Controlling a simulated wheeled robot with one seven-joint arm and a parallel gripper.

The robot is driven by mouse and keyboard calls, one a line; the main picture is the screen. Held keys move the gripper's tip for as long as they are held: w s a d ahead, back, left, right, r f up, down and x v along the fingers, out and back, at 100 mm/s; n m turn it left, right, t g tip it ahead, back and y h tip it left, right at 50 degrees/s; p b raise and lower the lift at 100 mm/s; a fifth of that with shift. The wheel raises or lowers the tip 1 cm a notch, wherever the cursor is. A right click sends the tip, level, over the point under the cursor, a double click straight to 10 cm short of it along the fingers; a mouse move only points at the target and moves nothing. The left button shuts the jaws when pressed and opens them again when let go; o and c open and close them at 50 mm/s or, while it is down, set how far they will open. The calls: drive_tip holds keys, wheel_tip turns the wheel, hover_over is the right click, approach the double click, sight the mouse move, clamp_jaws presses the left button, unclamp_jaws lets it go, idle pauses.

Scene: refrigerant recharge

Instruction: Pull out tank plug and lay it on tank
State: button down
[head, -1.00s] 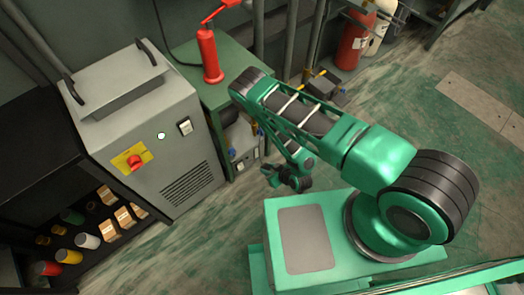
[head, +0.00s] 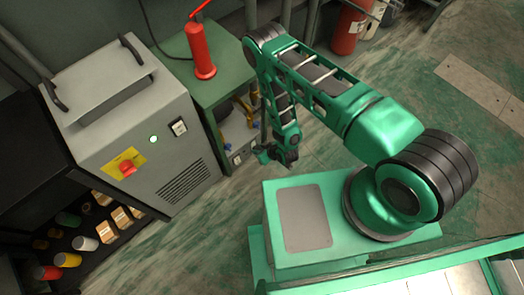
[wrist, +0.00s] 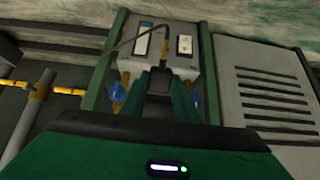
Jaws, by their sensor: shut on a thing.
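My gripper (head: 267,155) hangs low at the end of my arm, in front of the green table's lower level. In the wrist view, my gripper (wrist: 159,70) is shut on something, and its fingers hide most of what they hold. I cannot make out the plug's outline there. A dark cable (wrist: 128,38) arcs just behind and left of the fingertips, across the grey box (wrist: 172,62) with two switches. The tank is not clearly recognizable; the grey equipment under the table (head: 236,128) is partly hidden by my arm.
Blue-handled valves (wrist: 117,93) flank the grey box, with yellow fittings (wrist: 72,91) to the left. A large grey cabinet (head: 150,140) with a red knob stands close by. A red cylinder (head: 202,55) stands on the green table (head: 228,78). Open floor (head: 325,150) lies right of my gripper.

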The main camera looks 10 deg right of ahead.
drive_tip(key=shift+w+a+f, duration=0.7)
drive_tip(key=shift+w+a, duration=1)
drive_tip(key=shift+w, duration=0.75)
drive_tip(key=shift+w+a+f, duration=0.7)
drive_tip(key=shift+w+a, duration=0.95)
drive_tip(key=shift+w, duration=0.85)
drive_tip(key=shift+w+a+f, duration=0.7)
drive_tip(key=shift+w+a, duration=1)
drive_tip(key=shift+w, duration=0.75)
drive_tip(key=c, duration=1.3)
unclamp_jaws()
drive_tip(key=v, duration=1)
drive_tip(key=shift+s+d+r, duration=0.2)
drive_tip(key=shift+r, duration=0.05)
